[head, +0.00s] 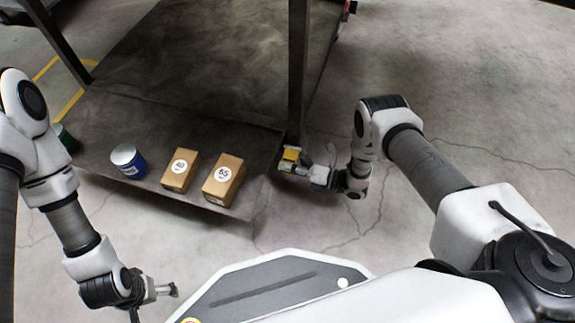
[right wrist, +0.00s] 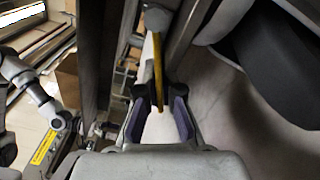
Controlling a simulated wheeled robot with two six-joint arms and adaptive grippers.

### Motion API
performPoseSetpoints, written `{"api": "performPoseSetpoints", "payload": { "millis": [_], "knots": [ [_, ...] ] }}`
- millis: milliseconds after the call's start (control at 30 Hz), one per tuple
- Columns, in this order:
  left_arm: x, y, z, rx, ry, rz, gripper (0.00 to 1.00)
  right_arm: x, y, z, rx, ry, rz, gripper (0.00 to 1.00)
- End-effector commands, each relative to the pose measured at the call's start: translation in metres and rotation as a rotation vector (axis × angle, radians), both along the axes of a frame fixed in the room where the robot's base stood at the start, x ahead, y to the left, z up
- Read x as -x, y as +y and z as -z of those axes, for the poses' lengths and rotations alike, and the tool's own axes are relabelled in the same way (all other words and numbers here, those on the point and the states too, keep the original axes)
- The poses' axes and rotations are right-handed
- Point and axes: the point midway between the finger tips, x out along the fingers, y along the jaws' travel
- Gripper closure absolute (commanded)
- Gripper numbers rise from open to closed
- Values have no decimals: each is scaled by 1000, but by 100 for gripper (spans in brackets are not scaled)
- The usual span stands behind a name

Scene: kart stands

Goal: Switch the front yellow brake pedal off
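The yellow brake pedal (head: 291,154) is low at the kart's near right corner, by the dark upright post. In the right wrist view the yellow pedal (right wrist: 158,72) shows edge-on as a thin strip, with its lower end between my fingers. My right gripper (head: 303,168) is at the pedal; in the right wrist view its two dark-padded fingers (right wrist: 163,100) stand apart on either side of the strip, with a gap visible. I cannot tell whether either finger touches it. My left gripper (head: 168,290) hangs at lower left, far from the pedal, its opening unclear.
The kart's dark lower deck (head: 115,104) carries a blue can (head: 128,162), a green can (head: 66,139) and two cardboard boxes marked 40 (head: 180,170) and 65 (head: 223,181). The dark post (head: 298,70) rises right beside the pedal.

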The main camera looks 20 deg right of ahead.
Motion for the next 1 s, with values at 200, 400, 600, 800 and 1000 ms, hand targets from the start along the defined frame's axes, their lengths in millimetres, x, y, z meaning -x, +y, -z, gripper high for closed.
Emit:
{"api": "performPoseSetpoints", "payload": {
  "millis": [200, 400, 600, 800, 1000],
  "knots": [
    [3, -1, -36, 1, 7, 3, 10, 4, 2, -26, -163, 247, 1, 100],
    [3, -1, -37, 1, 8, 5, 10, 4, 2, -27, -223, 333, 0, 100],
    [3, -1, -37, 1, 8, 5, 10, 3, 2, -26, -224, 333, 0, 100],
    [3, -1, -37, 1, 8, 5, 10, 3, 2, -26, -222, 332, 0, 70],
    [3, -1, -37, 1, 8, 5, 10, 4, 1, -26, -221, 331, 1, 70]
  ]
}}
